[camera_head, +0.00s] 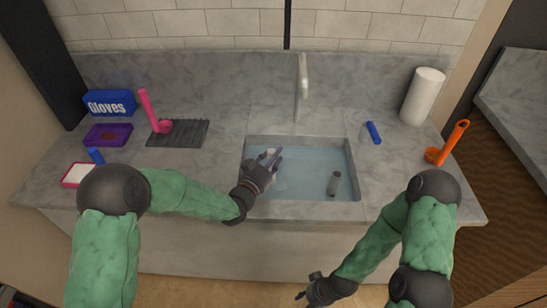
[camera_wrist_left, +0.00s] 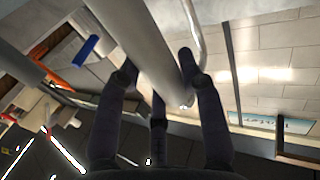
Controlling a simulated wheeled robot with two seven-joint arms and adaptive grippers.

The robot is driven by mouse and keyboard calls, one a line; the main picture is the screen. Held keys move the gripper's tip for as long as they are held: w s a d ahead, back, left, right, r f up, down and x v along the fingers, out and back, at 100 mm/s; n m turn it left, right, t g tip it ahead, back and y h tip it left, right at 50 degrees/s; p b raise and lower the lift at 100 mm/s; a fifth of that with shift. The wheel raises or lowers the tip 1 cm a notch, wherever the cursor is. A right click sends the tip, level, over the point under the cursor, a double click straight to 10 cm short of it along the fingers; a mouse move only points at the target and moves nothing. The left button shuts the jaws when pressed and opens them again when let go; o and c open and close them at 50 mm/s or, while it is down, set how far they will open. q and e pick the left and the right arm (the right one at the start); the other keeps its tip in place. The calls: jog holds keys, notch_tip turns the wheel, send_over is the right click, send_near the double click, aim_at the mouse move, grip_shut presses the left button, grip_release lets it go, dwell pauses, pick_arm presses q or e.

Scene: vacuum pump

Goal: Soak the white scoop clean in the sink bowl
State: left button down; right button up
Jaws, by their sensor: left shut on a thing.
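My left gripper (camera_head: 270,163) is over the left part of the sink bowl (camera_head: 300,197), which holds bluish water. It is shut on a pale, rod-like thing that I take for the white scoop (camera_head: 266,154). In the left wrist view, the scoop's thick pale handle (camera_wrist_left: 143,42) runs between the fingers (camera_wrist_left: 158,75). The scoop's cup is not clear in either view, and I cannot tell how deep it sits. My right gripper (camera_head: 309,291) is open and empty, low in front of the counter.
A grey cylinder (camera_head: 333,184) is in the sink's right part. The tap (camera_head: 302,75) stands behind the sink. A blue item (camera_head: 373,132), orange scoop (camera_head: 447,145) and paper roll (camera_head: 422,96) are at right.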

pick_arm(q)
jog(key=shift+r+p, duration=3.25)
jog(key=shift+r, duration=3.35)
